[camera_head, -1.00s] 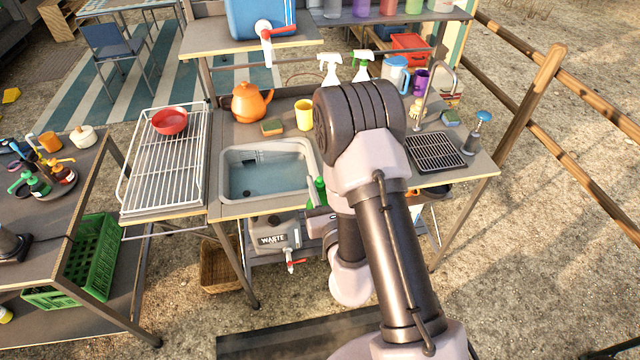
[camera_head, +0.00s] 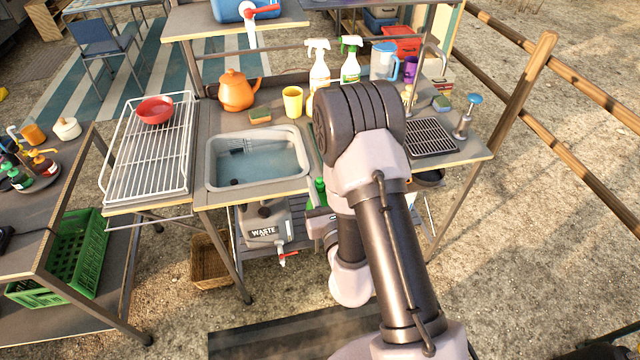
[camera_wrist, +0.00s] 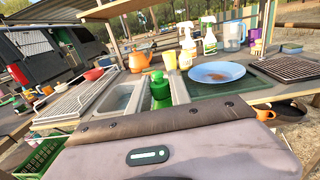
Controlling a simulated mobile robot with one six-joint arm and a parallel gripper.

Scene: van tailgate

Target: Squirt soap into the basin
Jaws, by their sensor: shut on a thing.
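The grey basin (camera_head: 211,160) is set in the counter and holds bluish water with a dark object in it. It also shows in the wrist view (camera_wrist: 116,98), left of the bottle.
A wire rack (camera_head: 150,165) with a red bowl (camera_head: 155,109) is left of the basin. An orange kettle (camera_head: 238,91), sponge (camera_head: 260,115), yellow cup (camera_head: 293,101) and spray bottles (camera_head: 319,66) stand behind. A pale blue plate (camera_wrist: 216,72) lies right of the bottle. A waste can (camera_head: 264,228) stands below.

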